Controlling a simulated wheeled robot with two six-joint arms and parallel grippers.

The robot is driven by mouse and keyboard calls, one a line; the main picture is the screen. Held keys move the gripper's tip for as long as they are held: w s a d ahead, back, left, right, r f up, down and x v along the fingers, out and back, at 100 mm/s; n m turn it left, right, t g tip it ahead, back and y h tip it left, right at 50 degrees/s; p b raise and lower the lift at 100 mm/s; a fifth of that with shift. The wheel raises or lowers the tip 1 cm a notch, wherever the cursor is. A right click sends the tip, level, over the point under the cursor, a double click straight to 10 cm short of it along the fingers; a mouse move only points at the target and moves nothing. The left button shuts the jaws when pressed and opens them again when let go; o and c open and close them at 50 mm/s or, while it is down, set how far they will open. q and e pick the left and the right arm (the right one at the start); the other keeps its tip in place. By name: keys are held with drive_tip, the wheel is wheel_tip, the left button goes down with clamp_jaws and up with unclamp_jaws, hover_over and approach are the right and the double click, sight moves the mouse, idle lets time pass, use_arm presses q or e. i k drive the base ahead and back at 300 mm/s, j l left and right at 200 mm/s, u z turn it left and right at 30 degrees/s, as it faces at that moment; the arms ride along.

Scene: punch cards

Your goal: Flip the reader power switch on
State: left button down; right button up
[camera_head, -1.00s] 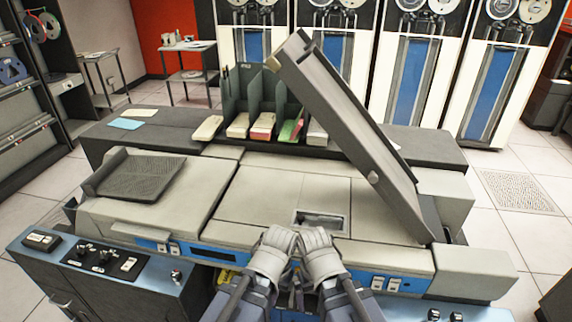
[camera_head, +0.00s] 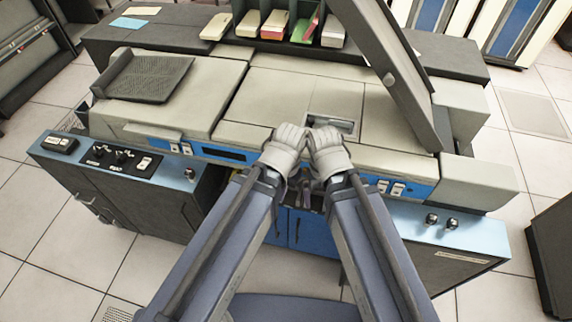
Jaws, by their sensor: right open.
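The card reader (camera_head: 290,120) is a large grey machine with a blue front strip, and its dark lid stands raised at the right. Small white switches sit on the strip at the left (camera_head: 181,148) and right (camera_head: 390,188). A dark control panel (camera_head: 118,158) at the left end has knobs and a white rocker switch (camera_head: 144,163). I cannot tell which is the power switch, or its position. My left gripper (camera_head: 286,146) and right gripper (camera_head: 325,147), both white and hand-like, are close together at the middle front edge. The right is open; the left's fingers are unclear.
A rack of card stacks (camera_head: 275,22) stands behind the reader. The raised lid (camera_head: 400,75) leans over the right side. Two dark knobs (camera_head: 440,220) are on the right blue ledge. A dark cabinet (camera_head: 555,250) stands at far right. The floor in front is clear.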

sight(397, 189)
drive_tip(key=k+z, duration=0.1)
drive_tip(key=z, duration=0.35)
drive_tip(key=k+l+z, duration=0.1)
drive_tip(key=z, duration=0.3)
